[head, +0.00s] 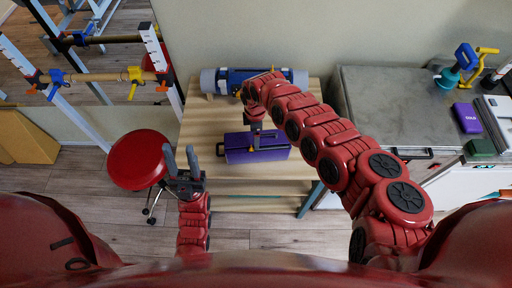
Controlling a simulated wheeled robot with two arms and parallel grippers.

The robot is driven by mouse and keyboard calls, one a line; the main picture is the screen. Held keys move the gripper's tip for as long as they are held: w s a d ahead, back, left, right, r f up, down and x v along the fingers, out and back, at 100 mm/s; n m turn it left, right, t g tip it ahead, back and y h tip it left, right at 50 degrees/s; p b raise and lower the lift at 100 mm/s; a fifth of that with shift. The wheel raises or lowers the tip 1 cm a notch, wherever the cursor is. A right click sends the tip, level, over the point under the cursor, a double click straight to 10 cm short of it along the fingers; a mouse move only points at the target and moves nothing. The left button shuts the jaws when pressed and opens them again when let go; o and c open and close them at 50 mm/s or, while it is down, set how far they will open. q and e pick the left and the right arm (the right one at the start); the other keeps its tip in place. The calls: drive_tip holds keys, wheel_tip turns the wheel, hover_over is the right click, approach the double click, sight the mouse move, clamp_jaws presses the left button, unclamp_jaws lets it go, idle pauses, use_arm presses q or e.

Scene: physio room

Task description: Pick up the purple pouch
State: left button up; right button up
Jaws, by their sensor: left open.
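A purple pouch or case (240,156) with a dark handle at its left end lies on the light wooden table (200,133). My left gripper (182,165) is open and empty, in front of the table's left edge, left of the pouch.
A blue and grey roll (298,78) lies at the table's back. A red stool (139,160) stands left, near my left gripper. On the grey counter (385,105) at right are a purple pack marked COLD (467,117) and a green box (480,147).

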drive_tip(key=shift+w+d+f, duration=0.1)
drive_tip(key=shift+f, duration=0.25)
clamp_jaws()
idle(0.3)
